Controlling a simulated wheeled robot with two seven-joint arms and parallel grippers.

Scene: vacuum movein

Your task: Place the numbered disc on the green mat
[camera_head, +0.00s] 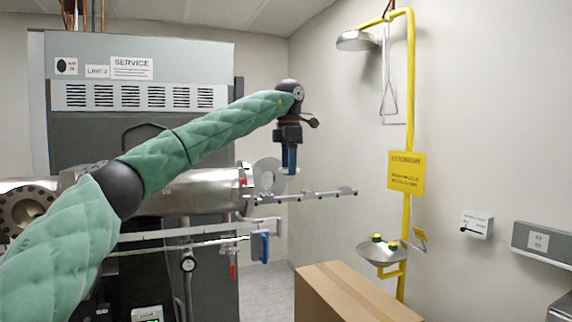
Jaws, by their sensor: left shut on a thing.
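My left gripper (289,166) hangs from the end of my green-sleeved left arm, fingers pointing down, near the middle of the view. It is shut on a small, thin, pale piece (290,172), seen almost edge-on at the fingertips. The piece could be the numbered disc, but no number can be read. The gripper appears just right of the round steel flange (266,162) at the end of a horizontal steel chamber (190,190); the depth gap is unclear. No green mat shows. My right gripper is not in view.
A thin metal rail (320,193) juts right from the chamber, below the gripper. A cardboard box (350,292) stands at the bottom centre. A yellow shower post (408,150) with an eyewash bowl (383,254) stands at the right wall. Open air lies between gripper and post.

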